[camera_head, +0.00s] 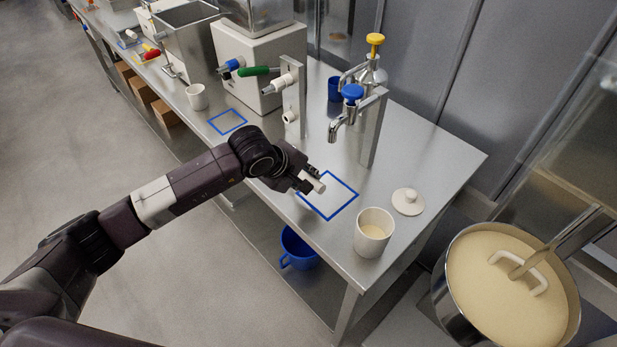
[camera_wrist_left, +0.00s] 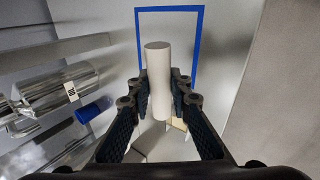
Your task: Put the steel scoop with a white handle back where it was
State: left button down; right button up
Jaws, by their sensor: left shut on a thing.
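My left gripper (camera_head: 308,182) is over the front edge of the steel table, beside a blue square outline. It is shut on a white cylindrical handle (camera_head: 318,187), which I take to be that of the steel scoop. In the left wrist view, the white handle (camera_wrist_left: 160,75) stands between the two finger pads (camera_wrist_left: 160,100), with the blue outline (camera_wrist_left: 168,9) behind it. I cannot make out the scoop's steel part in either view. My right gripper is not in view.
A white cup of pale contents (camera_head: 372,240), a white lid (camera_head: 408,203) and a pot (camera_head: 447,300) are to the right. A smaller blue outline (camera_head: 227,121) and white cup (camera_head: 197,97) lie left. A blue mug (camera_head: 299,250) sits below.

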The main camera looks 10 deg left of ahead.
pick_arm(q)
jog(key=c, duration=1.8)
grip_release()
jog(key=shift+o, duration=0.2)
jog(key=b+v, duration=0.3)
jog(key=v, duration=0.9)
jog(key=shift+d, duration=0.1)
